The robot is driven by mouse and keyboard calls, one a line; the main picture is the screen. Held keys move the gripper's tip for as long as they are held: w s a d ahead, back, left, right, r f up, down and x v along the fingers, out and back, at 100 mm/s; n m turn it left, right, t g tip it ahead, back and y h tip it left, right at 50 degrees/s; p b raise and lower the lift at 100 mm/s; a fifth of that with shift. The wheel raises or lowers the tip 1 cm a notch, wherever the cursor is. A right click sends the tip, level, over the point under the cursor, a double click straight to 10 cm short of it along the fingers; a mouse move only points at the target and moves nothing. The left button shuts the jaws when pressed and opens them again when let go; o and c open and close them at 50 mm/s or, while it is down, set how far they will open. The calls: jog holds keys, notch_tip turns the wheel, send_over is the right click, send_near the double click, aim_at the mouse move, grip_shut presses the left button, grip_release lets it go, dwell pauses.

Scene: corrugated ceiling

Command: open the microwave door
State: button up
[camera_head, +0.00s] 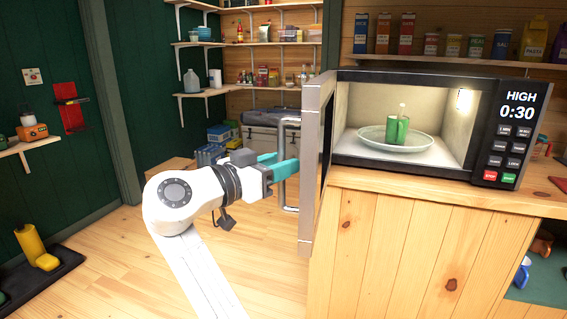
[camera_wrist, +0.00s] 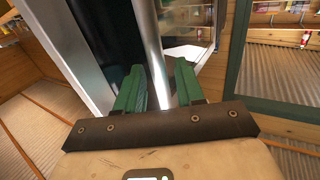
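The microwave (camera_head: 440,80) stands on a wooden counter with its lit inside showing. Its door (camera_head: 316,150) is swung wide open at the left, seen nearly edge-on. A vertical metal bar handle (camera_head: 283,137) is on the door's outer side. My gripper (camera_head: 282,165) is at the handle, with its teal fingers reaching to either side of the bar. In the wrist view, the handle (camera_wrist: 152,45) runs down between the two spread green fingers (camera_wrist: 160,82). The fingers are apart, and I cannot tell whether either touches the bar.
A plate (camera_head: 372,138) with green items sits inside the microwave. The wooden counter (camera_head: 410,220) is below it. Shelves (camera_head: 205,93) with goods line the back wall. The wooden floor (camera_head: 110,240) left of my arm is mostly clear, with a dark tray (camera_head: 50,275) at far left.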

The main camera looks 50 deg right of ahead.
jog(key=w+a, duration=0.1)
jog(key=a, duration=0.8)
jog(key=shift+a, duration=0.2)
jog(key=shift+w, duration=0.1)
jog(key=s+d+f+n+t+y, duration=0.1)
jog(key=s+d+f+n+y, duration=0.2)
jog(key=f, duration=0.8)
jog(key=s+f+n+t+y, duration=0.25)
jog(key=s+f+n, duration=0.2)
jog(key=f, duration=0.75)
jog(key=s+d+f+n+t+y, duration=0.1)
jog(key=s+d+f+n+y, duration=0.25)
jog(key=f, duration=0.75)
jog(key=s+a+f+n+g+y, duration=0.1)
jog(key=s+a+f+n+y, duration=0.4)
jog(key=s, duration=0.4)
jog(key=s+a+f+n+y, duration=0.3)
jog(key=s+a+f, duration=0.3)
jog(key=s+f, duration=0.15)
notch_tip(320, 180, up, 13)
jog(key=p, duration=1.2)
jog(key=shift+s+y, duration=0.25)
jog(key=shift+y, duration=0.05)
